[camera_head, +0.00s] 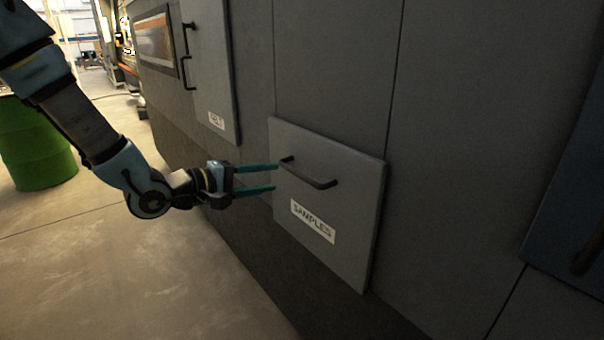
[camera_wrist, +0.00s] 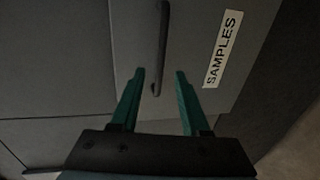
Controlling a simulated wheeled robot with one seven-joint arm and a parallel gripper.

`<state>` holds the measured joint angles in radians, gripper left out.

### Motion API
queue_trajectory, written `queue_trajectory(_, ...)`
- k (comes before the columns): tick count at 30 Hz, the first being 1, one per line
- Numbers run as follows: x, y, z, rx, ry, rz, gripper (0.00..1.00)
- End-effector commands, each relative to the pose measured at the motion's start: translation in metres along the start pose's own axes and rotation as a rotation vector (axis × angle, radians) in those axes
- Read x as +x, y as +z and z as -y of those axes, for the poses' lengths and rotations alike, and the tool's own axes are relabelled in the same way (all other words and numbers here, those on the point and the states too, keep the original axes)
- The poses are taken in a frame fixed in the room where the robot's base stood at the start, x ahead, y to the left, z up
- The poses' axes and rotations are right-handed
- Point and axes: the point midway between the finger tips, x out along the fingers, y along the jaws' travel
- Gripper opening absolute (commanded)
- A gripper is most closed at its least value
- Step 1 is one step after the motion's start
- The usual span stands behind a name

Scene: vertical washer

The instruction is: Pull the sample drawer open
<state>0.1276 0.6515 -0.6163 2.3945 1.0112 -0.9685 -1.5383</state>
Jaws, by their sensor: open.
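The sample drawer (camera_head: 340,207) is a grey square front on the machine, with a white SAMPLES label (camera_head: 313,221) below a dark bar handle (camera_head: 310,175). My gripper (camera_head: 276,177) is open, its two teal fingers pointing at the handle's left end. In the wrist view the drawer front (camera_wrist: 195,45) fills the upper middle, and the handle (camera_wrist: 163,45) runs up the picture. One end of the handle shows between my open fingertips (camera_wrist: 160,74). I cannot tell whether the fingertips are level with the bar in depth. The drawer front stands slightly proud of the panel around it.
A second grey door (camera_head: 212,75) with a handle and label is farther left on the machine. A blue panel (camera_head: 572,190) with a dark handle is at the right edge. A green barrel (camera_head: 33,145) stands at far left. The concrete floor (camera_head: 130,270) in front is clear.

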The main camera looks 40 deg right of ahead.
Motion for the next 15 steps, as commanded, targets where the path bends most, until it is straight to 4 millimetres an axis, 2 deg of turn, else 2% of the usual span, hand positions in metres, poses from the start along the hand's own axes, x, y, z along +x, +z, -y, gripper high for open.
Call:
queue_trajectory(9, 0.059, 0.001, 0.0, 0.001, -0.003, 0.001, 0.46)
queue_trajectory(15, 0.084, -0.001, 0.0, 0.002, -0.003, -0.002, 0.46)
